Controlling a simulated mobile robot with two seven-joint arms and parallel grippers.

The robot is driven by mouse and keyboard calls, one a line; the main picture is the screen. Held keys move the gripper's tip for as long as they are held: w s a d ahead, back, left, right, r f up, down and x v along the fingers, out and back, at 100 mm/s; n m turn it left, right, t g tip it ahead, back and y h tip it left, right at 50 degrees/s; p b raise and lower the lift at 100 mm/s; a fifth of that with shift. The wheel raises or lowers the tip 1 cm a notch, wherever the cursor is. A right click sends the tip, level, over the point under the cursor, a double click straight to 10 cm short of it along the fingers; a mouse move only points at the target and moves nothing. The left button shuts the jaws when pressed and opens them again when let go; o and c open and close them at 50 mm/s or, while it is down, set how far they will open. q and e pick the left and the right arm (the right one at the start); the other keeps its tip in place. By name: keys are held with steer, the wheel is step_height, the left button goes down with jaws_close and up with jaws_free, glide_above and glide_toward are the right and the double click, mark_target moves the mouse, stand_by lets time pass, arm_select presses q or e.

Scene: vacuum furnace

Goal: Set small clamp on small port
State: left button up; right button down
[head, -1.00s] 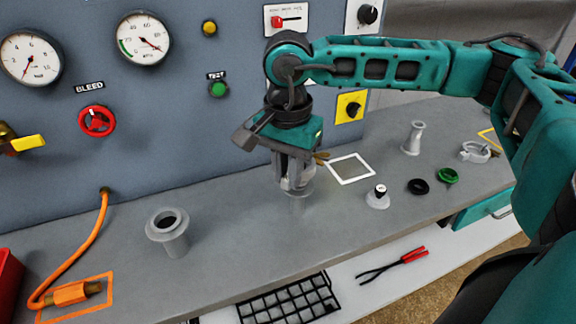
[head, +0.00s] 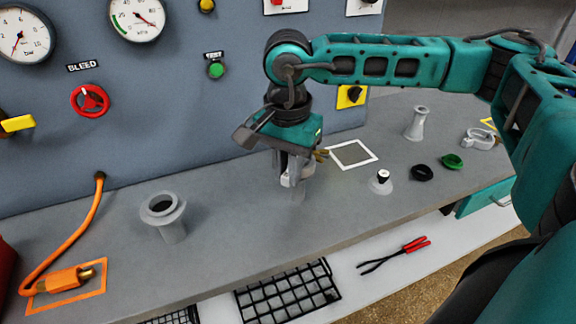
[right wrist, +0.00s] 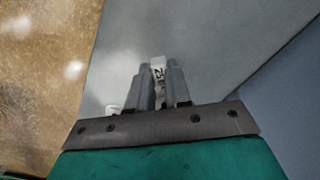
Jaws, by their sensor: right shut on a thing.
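My right gripper (head: 293,178) points down over the middle of the bench, shut on a small pale metal piece that looks like the small clamp. In the right wrist view the small clamp (right wrist: 158,72) shows between the fingers (right wrist: 160,88), with a dark marking that looks like "25". My left gripper is not in view.
A wider flanged port (head: 166,216) stands to the left. To the right are a white outlined square (head: 352,154), a black-topped piece (head: 382,181), black (head: 421,173) and green (head: 452,161) rings, a grey conical fitting (head: 416,123) and another clamp (head: 480,138). The control panel (head: 180,110) rises behind.

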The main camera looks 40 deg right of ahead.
stand_by(0.4)
steer(key=c, duration=1)
jaws_free()
step_height(320, 180, up, 13)
steer(key=shift+f, duration=0.1)
